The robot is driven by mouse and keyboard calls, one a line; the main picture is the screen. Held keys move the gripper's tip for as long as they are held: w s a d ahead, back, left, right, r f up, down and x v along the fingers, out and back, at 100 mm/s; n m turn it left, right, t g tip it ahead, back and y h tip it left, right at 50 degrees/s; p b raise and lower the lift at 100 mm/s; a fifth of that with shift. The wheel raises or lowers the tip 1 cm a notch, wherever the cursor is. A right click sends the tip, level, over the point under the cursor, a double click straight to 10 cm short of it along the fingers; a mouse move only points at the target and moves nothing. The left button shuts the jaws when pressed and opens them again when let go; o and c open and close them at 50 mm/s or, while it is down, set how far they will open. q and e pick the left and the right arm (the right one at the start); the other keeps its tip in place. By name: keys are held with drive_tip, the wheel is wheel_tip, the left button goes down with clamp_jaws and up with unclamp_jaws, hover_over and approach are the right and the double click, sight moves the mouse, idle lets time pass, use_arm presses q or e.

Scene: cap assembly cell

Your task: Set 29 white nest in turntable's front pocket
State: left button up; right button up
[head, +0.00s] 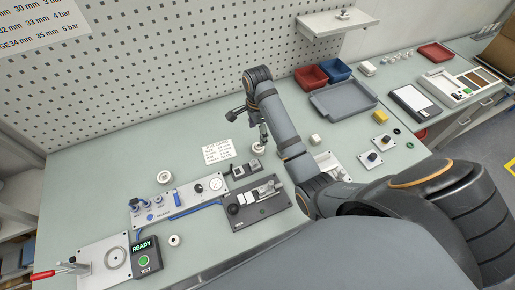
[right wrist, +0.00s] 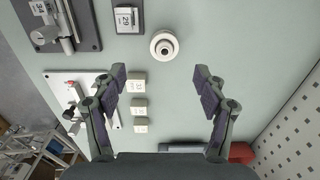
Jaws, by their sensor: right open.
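My right gripper (head: 263,140) points down over the rear middle of the bench; in the right wrist view (right wrist: 160,75) its fingers are wide apart with nothing between them. A white round piece with a stepped centre (right wrist: 165,46) stands on the bench just beyond the fingertips; it also shows in the head view (head: 258,149). A dark block with a pale face marked 29 (right wrist: 125,18) sits near it, apart from the gripper. Several pale numbered blocks (right wrist: 137,86) stand left of the open fingers. I cannot tell which part is the turntable. My left gripper is not in view.
A dark fixture plate (head: 240,222) and a white valve panel (head: 180,200) lie in front. A lever plate with a round disc (head: 117,257) is at the left. Red (head: 311,77) and blue (head: 336,69) bins and a grey tray (head: 345,100) stand right. The rear left bench is clear.

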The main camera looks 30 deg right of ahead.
drive_tip(key=b, duration=0.3)
hover_over(257, 145)
wheel_tip(257, 145, down, 4)
drive_tip(key=shift+s+a+f, duration=0.1)
drive_tip(key=shift+s+f, duration=0.05)
drive_tip(key=shift+f, duration=0.35)
wheel_tip(257, 145, down, 4)
drive_tip(key=b, duration=0.4)
drive_tip(key=shift+r, duration=0.15)
drive_tip(key=shift+f+p, duration=0.3)
drive_tip(key=shift+f, duration=0.35)
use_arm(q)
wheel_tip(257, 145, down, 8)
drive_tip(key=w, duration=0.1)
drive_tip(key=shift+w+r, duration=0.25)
use_arm(e)
drive_tip(key=shift+r, duration=0.1)
